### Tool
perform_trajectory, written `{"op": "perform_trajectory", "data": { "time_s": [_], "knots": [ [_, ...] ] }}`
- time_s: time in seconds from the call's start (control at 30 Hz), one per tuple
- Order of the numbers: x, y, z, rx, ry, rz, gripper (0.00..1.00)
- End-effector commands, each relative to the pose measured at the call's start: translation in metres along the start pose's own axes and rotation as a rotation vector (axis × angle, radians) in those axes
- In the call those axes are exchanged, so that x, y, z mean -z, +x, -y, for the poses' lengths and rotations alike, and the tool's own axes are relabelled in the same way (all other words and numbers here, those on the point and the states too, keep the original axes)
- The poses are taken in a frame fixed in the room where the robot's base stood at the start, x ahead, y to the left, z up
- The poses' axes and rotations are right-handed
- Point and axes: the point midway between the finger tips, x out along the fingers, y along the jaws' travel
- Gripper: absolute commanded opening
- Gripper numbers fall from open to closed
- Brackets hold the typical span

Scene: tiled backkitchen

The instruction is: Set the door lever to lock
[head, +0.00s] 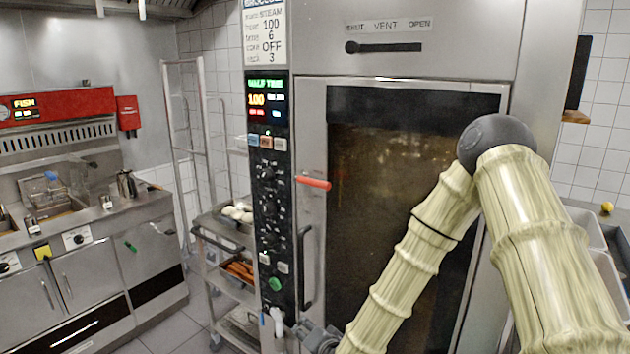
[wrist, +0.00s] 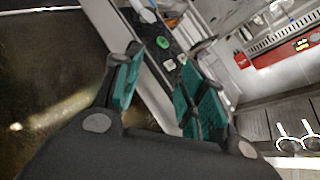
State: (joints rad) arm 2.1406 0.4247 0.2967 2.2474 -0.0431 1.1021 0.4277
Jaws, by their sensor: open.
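The tall steel oven has a glass door (head: 385,150) that looks closed. A red lever (head: 314,183) lies nearly level across the door's left frame, tilting slightly down to the right. I take it for the door lever; its lock marking cannot be read. A black vertical handle (head: 305,265) sits below it. My gripper (head: 318,340) is low at the bottom edge of the head view, well below the red lever and partly cut off. In the wrist view my gripper (wrist: 160,66) is open, with green pads apart and nothing between them. The red lever is not identifiable there.
A black control panel (head: 270,200) with knobs and a green button runs beside the door. A vent slider (head: 383,47) is above. A rack trolley (head: 225,235) with food trays stands left, near a steel counter (head: 110,225). White bins (head: 590,228) are at right.

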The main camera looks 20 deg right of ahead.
Motion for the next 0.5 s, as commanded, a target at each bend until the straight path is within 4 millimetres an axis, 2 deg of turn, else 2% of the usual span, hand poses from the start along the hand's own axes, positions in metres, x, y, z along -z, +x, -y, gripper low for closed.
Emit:
{"op": "perform_trajectory", "data": {
  "time_s": [0.03,0.1,0.2,0.33,0.4,0.5],
  "knots": [
    [0.039,0.002,0.039,0.067,0.069,-0.074,0.41],
    [0.086,0.000,0.084,0.155,0.158,-0.162,0.41],
    [0.147,-0.010,0.138,0.270,0.274,-0.269,0.41],
    [0.208,-0.030,0.188,0.389,0.390,-0.367,0.41],
    [0.229,-0.038,0.206,0.433,0.431,-0.402,0.41],
    [0.248,-0.047,0.220,0.473,0.469,-0.430,0.41]
  ]
}}
